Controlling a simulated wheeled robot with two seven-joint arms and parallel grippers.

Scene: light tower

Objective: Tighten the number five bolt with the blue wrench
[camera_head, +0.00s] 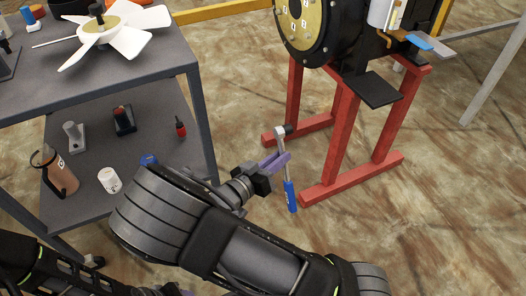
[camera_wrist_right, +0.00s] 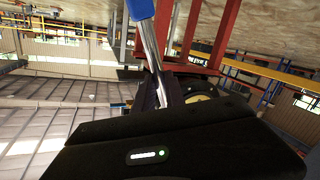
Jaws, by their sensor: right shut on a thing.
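The blue wrench has a blue handle (camera_head: 290,196) and a grey metal shaft with a socket head at its upper end. My right gripper (camera_head: 277,161) is shut on its shaft, holding it clear of the floor with the handle hanging down. In the right wrist view the wrench (camera_wrist_right: 148,42) runs up from between the fingers. The bolts are on a round gold plate (camera_head: 300,22) with small number labels; I cannot read which is five. The wrench is well below and apart from the plate. My left gripper (camera_head: 175,290) barely shows at the bottom edge.
A red stand (camera_head: 340,135) carries the dark round housing (camera_head: 320,48).

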